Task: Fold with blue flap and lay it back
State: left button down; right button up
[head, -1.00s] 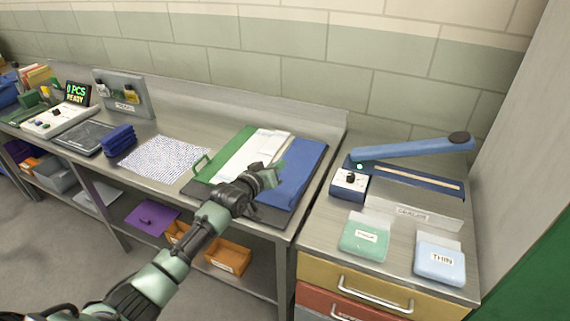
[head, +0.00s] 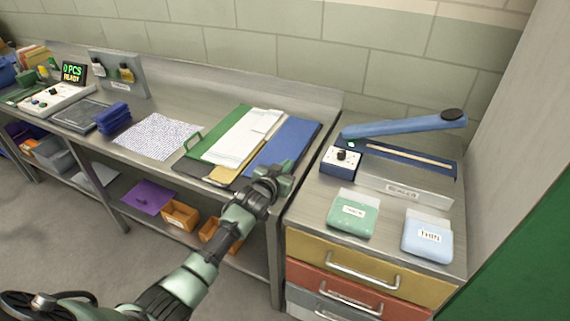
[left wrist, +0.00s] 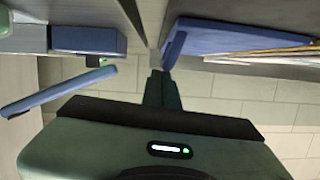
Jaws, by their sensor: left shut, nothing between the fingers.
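The blue flap (head: 296,136) lies flat and open at the right side of the folder, near the table's right end. White sheets (head: 240,135) lie in the middle, and the green flap (head: 217,131) lies open on the left. My left gripper (head: 283,174) is shut and empty, just off the blue flap's front right corner; whether it touches cannot be told. In the left wrist view, the dark fingers (left wrist: 161,82) point towards a blue edge (left wrist: 230,38), which turns up near the fingertips. My right gripper is out of view.
A yellow-tan piece (head: 223,175) shows at the folder's front edge. A patterned sheet (head: 158,136) lies to its left. A sealer with a blue arm (head: 400,125), a green pouch (head: 353,214) and a light blue pouch (head: 427,238) stand on the drawer cabinet to the right.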

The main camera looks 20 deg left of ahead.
pick_arm(q)
jog(key=shift+d+f, duration=0.1)
jog(key=shift+f, duration=0.15)
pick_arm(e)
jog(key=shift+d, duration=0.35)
pick_arm(q)
jog(key=shift+r, duration=0.15)
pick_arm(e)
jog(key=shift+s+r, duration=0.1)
